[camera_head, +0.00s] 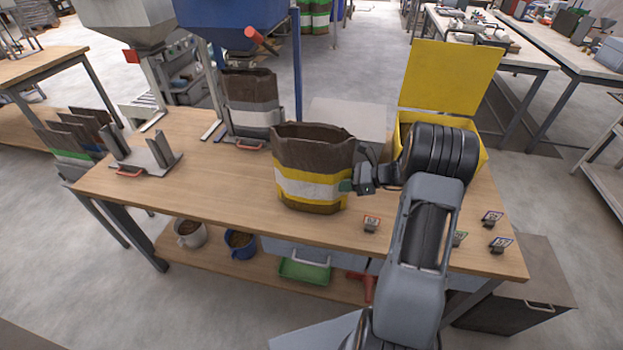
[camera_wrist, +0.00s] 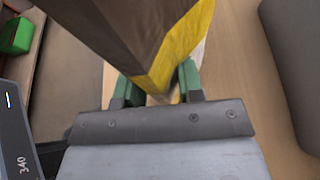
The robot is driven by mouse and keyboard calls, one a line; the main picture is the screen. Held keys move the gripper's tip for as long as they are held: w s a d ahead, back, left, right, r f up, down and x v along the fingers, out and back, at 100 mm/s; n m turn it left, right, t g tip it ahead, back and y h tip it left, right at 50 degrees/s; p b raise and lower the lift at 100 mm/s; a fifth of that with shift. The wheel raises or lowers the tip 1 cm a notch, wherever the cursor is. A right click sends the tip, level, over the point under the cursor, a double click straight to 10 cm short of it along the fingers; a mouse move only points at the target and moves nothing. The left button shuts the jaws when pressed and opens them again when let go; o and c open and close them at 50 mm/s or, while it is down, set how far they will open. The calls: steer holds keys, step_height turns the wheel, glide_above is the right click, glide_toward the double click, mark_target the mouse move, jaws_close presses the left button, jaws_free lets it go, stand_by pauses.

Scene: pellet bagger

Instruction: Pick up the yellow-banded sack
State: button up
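The yellow-banded sack (camera_head: 313,185) is brown and open-topped, with yellow and white bands. It stands upright on the workbench (camera_head: 232,187), near its middle. My gripper (camera_head: 352,186) is at the sack's right side, level with the bands. In the wrist view, the green-padded fingers of my gripper (camera_wrist: 156,85) are apart, one on each side of the sack's yellow-and-brown edge (camera_wrist: 160,65). The pads are close to the sack there; whether both press on it cannot be told. The sack's far side is hidden.
Another brown sack (camera_head: 250,100) with grey and white bands stands behind, under a blue hopper (camera_head: 235,20). A yellow bin with a raised lid (camera_head: 450,77) is at the back right. A metal holder (camera_head: 140,158) is at the left.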

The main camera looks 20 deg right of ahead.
jaws_close()
steer(key=shift+r, duration=0.25)
stand_by(0.3)
